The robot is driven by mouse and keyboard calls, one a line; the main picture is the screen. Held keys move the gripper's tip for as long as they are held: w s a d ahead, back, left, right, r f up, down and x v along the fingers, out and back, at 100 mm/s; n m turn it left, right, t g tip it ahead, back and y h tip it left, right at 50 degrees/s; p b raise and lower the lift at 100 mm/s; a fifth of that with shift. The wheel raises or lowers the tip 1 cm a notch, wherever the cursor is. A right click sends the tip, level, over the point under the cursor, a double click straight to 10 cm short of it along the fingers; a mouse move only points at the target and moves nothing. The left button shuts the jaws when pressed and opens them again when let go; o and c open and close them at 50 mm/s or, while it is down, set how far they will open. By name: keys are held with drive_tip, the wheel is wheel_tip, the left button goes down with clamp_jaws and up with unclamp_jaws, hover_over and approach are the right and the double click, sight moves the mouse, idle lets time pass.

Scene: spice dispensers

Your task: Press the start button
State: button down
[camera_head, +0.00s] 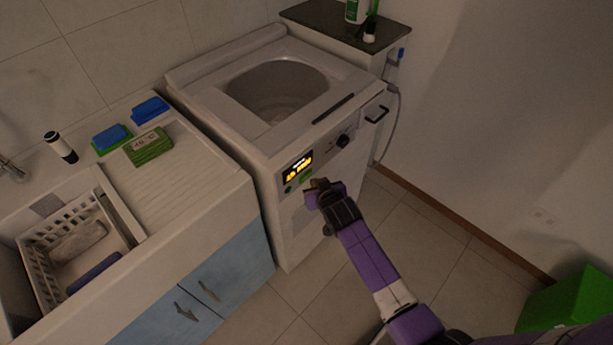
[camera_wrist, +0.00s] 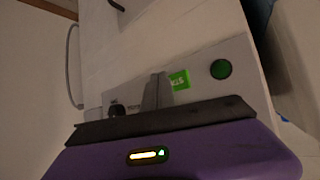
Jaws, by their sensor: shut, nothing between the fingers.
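The washing machine (camera_head: 262,150) has a front panel with a lit orange display (camera_head: 298,167). A bright green rectangle with white lettering (camera_head: 306,176) is below the display, next to my gripper (camera_head: 310,190). In the wrist view this green rectangle (camera_wrist: 180,80) is just right of my fingertips (camera_wrist: 158,76); its lettering is partly readable. A round dark green button (camera_wrist: 221,69) is further right there; it appears as a small dark round spot (camera_head: 288,189) in the head view. My gripper is shut and empty, close in front of the panel; contact cannot be told.
A dark knob (camera_head: 343,140) sits on the panel's right part. A sink counter (camera_head: 190,155) with sponges and a basket (camera_head: 30,240) is at left. A dark-topped cabinet (camera_head: 335,22) stands behind right. Floor (camera_head: 400,240) is open at right; a green box (camera_head: 570,305) is near.

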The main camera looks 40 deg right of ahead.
idle(0.8)
drive_tip(key=shift+w, duration=0.4)
drive_tip(key=shift+w+b, duration=0.4)
idle(0.8)
drive_tip(key=shift+s, duration=0.15)
drive_tip(key=shift+s+p, duration=0.45)
drive_tip(key=shift+s, duration=0.2)
drive_tip(key=shift+s+d+p, duration=0.1)
drive_tip(key=shift+s+p, duration=1.1)
drive_tip(key=shift+s, duration=1.3)
